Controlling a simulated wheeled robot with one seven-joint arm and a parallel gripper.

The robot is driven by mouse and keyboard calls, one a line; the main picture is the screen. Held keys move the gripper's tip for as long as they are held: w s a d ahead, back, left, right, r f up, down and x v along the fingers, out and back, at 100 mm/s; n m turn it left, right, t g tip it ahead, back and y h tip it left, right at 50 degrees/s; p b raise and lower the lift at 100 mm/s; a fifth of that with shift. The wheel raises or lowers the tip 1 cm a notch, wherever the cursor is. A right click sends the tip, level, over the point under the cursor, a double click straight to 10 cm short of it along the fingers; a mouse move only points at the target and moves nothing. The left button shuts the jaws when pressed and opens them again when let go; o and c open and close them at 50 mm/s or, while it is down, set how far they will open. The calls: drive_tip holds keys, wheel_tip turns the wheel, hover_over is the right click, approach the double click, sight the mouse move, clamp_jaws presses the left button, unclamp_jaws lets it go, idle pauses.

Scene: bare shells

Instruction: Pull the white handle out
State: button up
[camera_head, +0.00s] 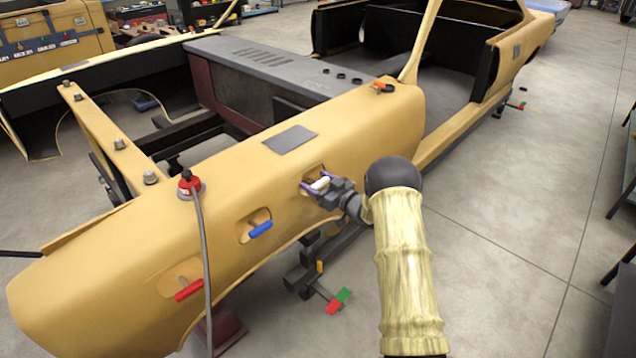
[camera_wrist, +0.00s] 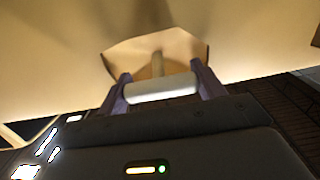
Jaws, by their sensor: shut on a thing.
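The white handle (camera_head: 320,184) sits at a recess in the side of the tan car body, the rightmost of three handles there. In the wrist view the white handle (camera_wrist: 161,88) is a crosswise bar on a pale stem that runs back into the recess (camera_wrist: 128,50). My gripper (camera_head: 318,187) is at the recess, with one purple finger at each end of the bar. In the wrist view my gripper (camera_wrist: 161,90) is shut on the handle. The far end of the stem is hidden in shadow.
A blue handle (camera_head: 261,229) and a red handle (camera_head: 189,290) sit in recesses to the left. A grey hose (camera_head: 203,260) hangs from a red fitting (camera_head: 190,186) over the panel.

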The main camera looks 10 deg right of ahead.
drive_tip(key=shift+s+d, duration=0.15)
drive_tip(key=shift+d, duration=0.25)
drive_tip(key=shift+s+d+r+b, duration=0.3)
drive_tip(key=shift+s+d, duration=0.25)
drive_tip(key=shift+s, duration=0.25)
drive_tip(key=shift+a+f, duration=0.1)
drive_tip(key=shift+a, duration=0.15)
drive_tip(key=o, duration=1.4)
drive_tip(key=shift+s, duration=0.15)
drive_tip(key=shift+d, duration=0.1)
drive_tip(key=shift+d, duration=0.1)
